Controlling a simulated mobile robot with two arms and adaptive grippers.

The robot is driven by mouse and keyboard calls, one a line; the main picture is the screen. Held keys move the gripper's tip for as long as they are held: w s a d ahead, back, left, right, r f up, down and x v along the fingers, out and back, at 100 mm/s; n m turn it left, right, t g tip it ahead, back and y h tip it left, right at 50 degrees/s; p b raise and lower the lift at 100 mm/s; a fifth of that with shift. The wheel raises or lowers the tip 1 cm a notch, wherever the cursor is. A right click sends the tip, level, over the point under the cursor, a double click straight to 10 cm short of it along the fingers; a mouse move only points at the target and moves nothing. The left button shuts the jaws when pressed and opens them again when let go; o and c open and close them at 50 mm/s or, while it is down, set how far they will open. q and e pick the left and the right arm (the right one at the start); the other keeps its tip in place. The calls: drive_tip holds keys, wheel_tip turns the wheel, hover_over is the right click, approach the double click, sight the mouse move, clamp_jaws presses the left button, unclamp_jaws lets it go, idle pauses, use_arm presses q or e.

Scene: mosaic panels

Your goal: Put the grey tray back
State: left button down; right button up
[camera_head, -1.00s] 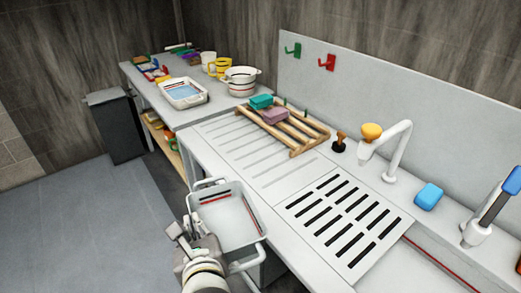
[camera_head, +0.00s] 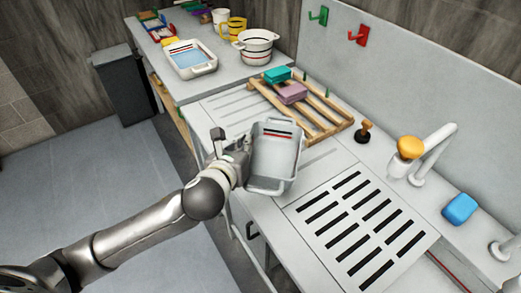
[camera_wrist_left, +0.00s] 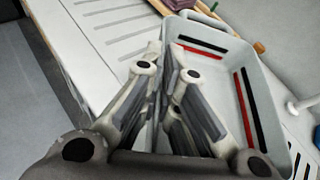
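The grey tray (camera_head: 273,150) is a shallow rectangular bin with red and black stripes inside and a handle at each end. It is over the front part of the grooved white counter, between the wooden rack and the slotted drain plate. I cannot tell whether its base touches the counter. My left gripper (camera_head: 241,154) is at the tray's left long wall, with its fingers closed on the rim. In the left wrist view the fingers (camera_wrist_left: 168,75) meet at the wall of the tray (camera_wrist_left: 232,95). The tray looks empty. My right gripper is not in view.
A wooden rack (camera_head: 315,119) with teal and pink sponges stands behind the tray. The slotted drain plate (camera_head: 361,219) is clear. A white faucet (camera_head: 433,150), a brown-handled stopper (camera_head: 364,131) and a blue sponge (camera_head: 460,208) are at the right. Another tray (camera_head: 190,60) and a pot (camera_head: 256,46) stand farther back.

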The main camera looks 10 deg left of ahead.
use_arm(q)
drive_tip(key=w+f, duration=0.3)
drive_tip(key=w, duration=0.1)
drive_tip(key=w+a+f+p, duration=0.1)
drive_tip(key=w+f, duration=0.2)
drive_tip(key=w, duration=0.1)
drive_tip(key=w+a+f, duration=0.1)
drive_tip(key=w+f, duration=0.2)
drive_tip(key=w, duration=0.1)
drive_tip(key=shift+w+a+f, duration=0.15)
wheel_tip(320, 180, down, 2)
drive_tip(key=shift+f+p, duration=0.15)
drive_tip(key=shift+p, duration=0.35)
drive_tip(key=shift+f, duration=0.35)
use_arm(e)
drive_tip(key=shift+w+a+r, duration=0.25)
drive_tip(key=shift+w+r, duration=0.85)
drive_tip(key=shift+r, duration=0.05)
use_arm(q)
drive_tip(key=shift+f, duration=0.1)
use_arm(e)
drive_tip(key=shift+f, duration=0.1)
use_arm(q)
drive_tip(key=c, duration=1.6)
unclamp_jaws()
drive_tip(key=shift+f, duration=0.1)
drive_tip(key=shift+c, duration=0.2)
